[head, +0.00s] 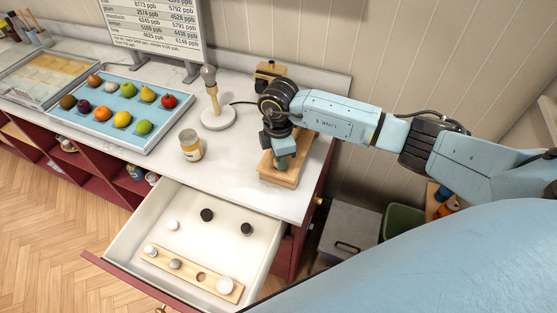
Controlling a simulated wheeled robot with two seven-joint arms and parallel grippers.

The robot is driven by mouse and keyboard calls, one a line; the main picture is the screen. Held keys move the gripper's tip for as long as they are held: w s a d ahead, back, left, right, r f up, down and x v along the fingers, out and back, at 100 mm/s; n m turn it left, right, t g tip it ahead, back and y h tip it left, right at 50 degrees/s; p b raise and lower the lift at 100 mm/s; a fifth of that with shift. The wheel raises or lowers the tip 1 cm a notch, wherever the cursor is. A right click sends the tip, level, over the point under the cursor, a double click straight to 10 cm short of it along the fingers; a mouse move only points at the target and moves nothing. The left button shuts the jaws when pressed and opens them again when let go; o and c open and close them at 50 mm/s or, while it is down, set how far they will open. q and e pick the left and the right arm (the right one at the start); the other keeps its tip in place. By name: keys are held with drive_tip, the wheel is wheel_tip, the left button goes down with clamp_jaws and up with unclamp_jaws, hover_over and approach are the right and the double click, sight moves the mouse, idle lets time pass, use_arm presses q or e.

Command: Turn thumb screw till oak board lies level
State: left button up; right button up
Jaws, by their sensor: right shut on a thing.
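The oak board (278,178) is on the right end of the white counter, under my right gripper (284,156). The gripper points down at the board and is shut on what appears to be the thumb screw, which the gripper and wrist hide. The arm and wrist also cover much of the board, so I cannot tell whether it lies level. A wooden block with a dark top (268,72) stands behind my wrist by the wall. My left gripper is not in view.
Left of the board are a jar (190,145), a lamp-like stand (216,117) and a blue fruit tray (97,124). An open drawer (190,200) in front holds knobs and a wooden strip (192,272). A green bin (401,227) stands at right.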

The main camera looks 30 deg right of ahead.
drive_tip(key=shift+f+m+p, duration=0.1)
drive_tip(key=shift+m+p, duration=0.7)
drive_tip(key=shift+m, duration=0.6)
drive_tip(key=shift+m+p, duration=1.15)
drive_tip(key=shift+m, duration=0.45)
drive_tip(key=shift+s+m, duration=0.1)
drive_tip(key=shift+m, duration=0.4)
drive_tip(key=o, duration=0.6)
drive_tip(key=shift+r, duration=2.05)
